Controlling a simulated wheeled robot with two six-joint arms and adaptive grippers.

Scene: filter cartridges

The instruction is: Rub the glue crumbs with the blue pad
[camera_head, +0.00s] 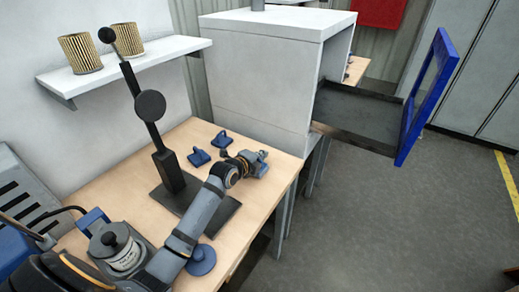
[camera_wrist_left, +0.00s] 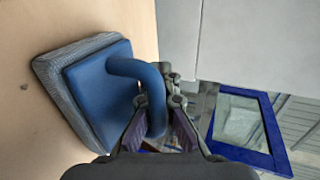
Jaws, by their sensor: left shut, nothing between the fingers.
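In the left wrist view a blue pad (camera_wrist_left: 95,85) with a grey underside and a curved blue handle (camera_wrist_left: 140,75) is close to my left gripper (camera_wrist_left: 161,105). The handle's end overlaps the fingers in the picture, but the gripper is shut with nothing held. In the head view my left gripper (camera_head: 262,160) is over the right part of the bench. Two small blue handled pieces (camera_head: 199,157) (camera_head: 222,139) rest to its left; I cannot tell which is the close one. A dark speck (camera_wrist_left: 23,87) lies on the wood; I cannot tell if it is glue. My right gripper is not in view.
A black stand (camera_head: 165,165) rises from the wooden bench (camera_head: 195,130). A blue round piece (camera_head: 201,260) lies near the front edge. A white cabinet (camera_head: 260,75) with an open blue-framed door (camera_head: 425,100) stands behind. Two pleated cartridges (camera_head: 80,53) (camera_head: 128,39) sit on the shelf (camera_head: 130,62).

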